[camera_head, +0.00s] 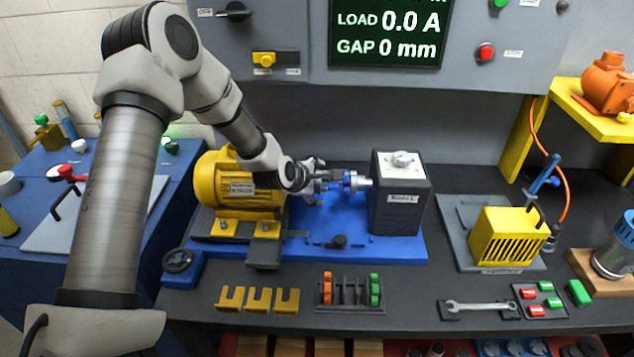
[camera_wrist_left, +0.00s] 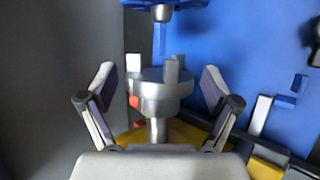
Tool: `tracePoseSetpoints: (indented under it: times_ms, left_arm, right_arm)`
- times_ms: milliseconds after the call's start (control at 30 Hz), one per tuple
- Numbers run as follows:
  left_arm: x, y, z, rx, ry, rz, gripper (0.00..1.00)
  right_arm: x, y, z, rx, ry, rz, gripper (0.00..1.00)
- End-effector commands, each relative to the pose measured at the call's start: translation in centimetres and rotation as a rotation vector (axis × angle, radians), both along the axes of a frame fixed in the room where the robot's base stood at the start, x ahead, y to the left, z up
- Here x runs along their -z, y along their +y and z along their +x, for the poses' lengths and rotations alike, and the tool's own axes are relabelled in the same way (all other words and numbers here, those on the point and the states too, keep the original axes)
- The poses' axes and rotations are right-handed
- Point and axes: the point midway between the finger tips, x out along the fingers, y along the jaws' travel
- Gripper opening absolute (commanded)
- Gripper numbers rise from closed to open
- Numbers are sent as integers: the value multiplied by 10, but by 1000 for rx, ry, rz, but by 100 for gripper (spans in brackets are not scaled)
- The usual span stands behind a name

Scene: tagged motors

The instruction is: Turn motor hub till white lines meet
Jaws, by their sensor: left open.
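The yellow motor (camera_head: 238,182) stands on the blue base plate, its shaft pointing right. In the left wrist view its steel hub (camera_wrist_left: 160,92) has upright jaws, one with a white face (camera_wrist_left: 133,62), and small orange-red pieces at its left side. A blue coupling half (camera_head: 347,182) faces it from the dark gearbox (camera_head: 400,200); its lower end shows at the top of the wrist view (camera_wrist_left: 165,8). My left gripper (camera_head: 312,184) is open, its fingers (camera_wrist_left: 158,92) on either side of the hub with gaps. A white line on the blue half is not visible. My right gripper is not in view.
The panel display (camera_head: 388,30) reads LOAD 0.0 A and GAP 0 mm. In front are yellow brackets (camera_head: 258,299), a dark rack with orange and green pieces (camera_head: 350,290) and a wrench (camera_head: 480,307). A yellow slotted guard (camera_head: 505,238) stands at right on a grey plate.

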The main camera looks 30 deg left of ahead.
Motion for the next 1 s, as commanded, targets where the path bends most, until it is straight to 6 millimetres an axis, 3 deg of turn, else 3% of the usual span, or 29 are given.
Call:
tracePoseSetpoints:
  times_ms: [167, 600, 1000]
  left_arm:
    - [-10, 1, -9, -3, -2, -4, 89]
    - [-74, -1, -83, -4, -4, -7, 89]
    - [-78, -2, -91, 0, 1, 0, 89]
  right_arm:
    - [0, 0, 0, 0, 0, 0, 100]
    - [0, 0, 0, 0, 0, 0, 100]
    - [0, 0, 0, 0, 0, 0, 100]
